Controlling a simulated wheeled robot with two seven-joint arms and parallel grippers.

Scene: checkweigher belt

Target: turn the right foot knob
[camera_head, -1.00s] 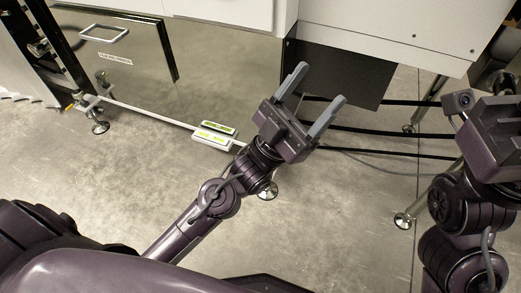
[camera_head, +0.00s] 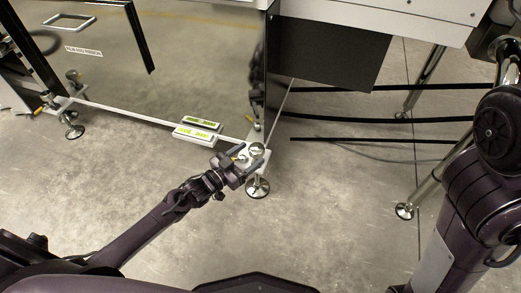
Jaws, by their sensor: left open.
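The right foot knob (camera_head: 257,149) is a small round metallic piece on the white corner plate, above the right levelling foot (camera_head: 257,188). My left gripper (camera_head: 248,156) is open beside the knob, its fingers reaching to the plate from the lower left. One finger is near side of the knob and one far side; I cannot tell whether they touch it. My right gripper is out of the picture; only my right arm's links show at the right.
The left levelling foot (camera_head: 74,131) stands at the far left end of the rail. A dark panel (camera_head: 335,55) hangs at the upper right. Black cables (camera_head: 380,141) and a metal leg (camera_head: 427,185) stand right of the foot. The concrete floor in front is clear.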

